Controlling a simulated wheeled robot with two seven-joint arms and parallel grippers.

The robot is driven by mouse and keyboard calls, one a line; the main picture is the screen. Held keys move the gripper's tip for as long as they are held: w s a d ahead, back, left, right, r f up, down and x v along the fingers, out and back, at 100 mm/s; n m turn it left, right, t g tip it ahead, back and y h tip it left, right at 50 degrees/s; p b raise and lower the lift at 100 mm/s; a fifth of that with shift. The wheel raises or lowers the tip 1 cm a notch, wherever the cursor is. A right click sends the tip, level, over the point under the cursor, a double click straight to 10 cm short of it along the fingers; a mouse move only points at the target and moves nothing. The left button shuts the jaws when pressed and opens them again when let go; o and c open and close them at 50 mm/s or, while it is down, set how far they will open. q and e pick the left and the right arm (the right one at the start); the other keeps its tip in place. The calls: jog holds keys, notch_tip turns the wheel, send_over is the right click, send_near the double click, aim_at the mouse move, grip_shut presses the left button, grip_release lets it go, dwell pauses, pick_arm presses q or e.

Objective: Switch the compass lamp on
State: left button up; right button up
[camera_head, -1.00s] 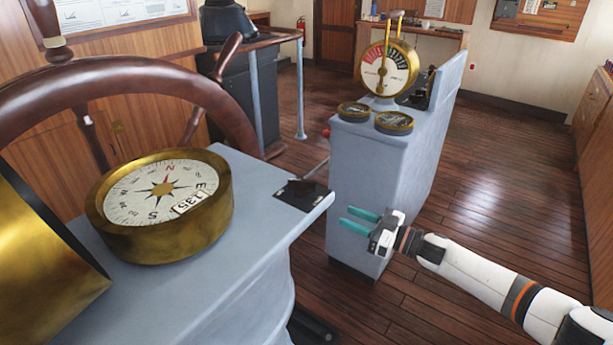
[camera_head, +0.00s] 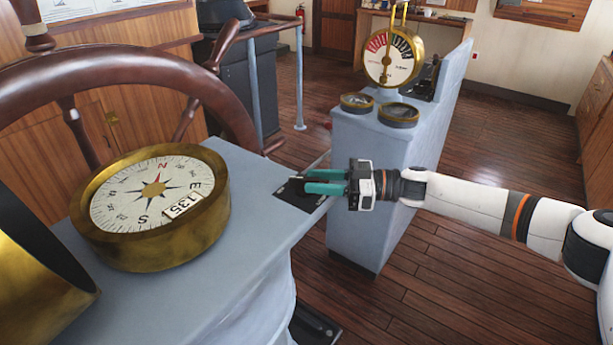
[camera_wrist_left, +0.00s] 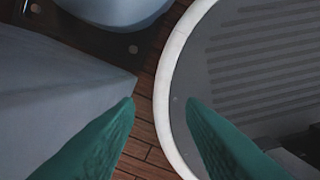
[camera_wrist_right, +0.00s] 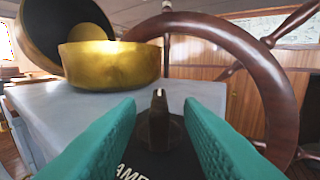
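A small black lever or knob with a pale mark (camera_wrist_right: 158,120) stands on a black switch plate (camera_head: 290,198) at the edge of the grey-blue compass stand. White lettering on the plate is partly hidden by a finger. My right gripper (camera_head: 306,181) is over the plate, its teal fingers open. In the right wrist view the knob stands between the two fingers, with gaps on both sides. The brass compass (camera_head: 150,250) sits left of the plate, with a brass hood (camera_head: 40,275) beside it. My left gripper (camera_wrist_left: 159,102) is open and empty, above the floor near a grey-blue surface.
The wooden steering wheel (camera_head: 150,68) rises behind the compass, close to the plate. A grey-blue pedestal (camera_head: 365,190) with the brass engine telegraph (camera_head: 392,58) and two round gauges stands behind my right gripper. The wooden floor (camera_head: 450,260) is clear to the right.

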jog(key=a, duration=0.2)
jog(key=shift+w+a, duration=0.1)
jog(key=shift+a, duration=0.3)
jog(key=shift+c, duration=0.4)
grip_shut()
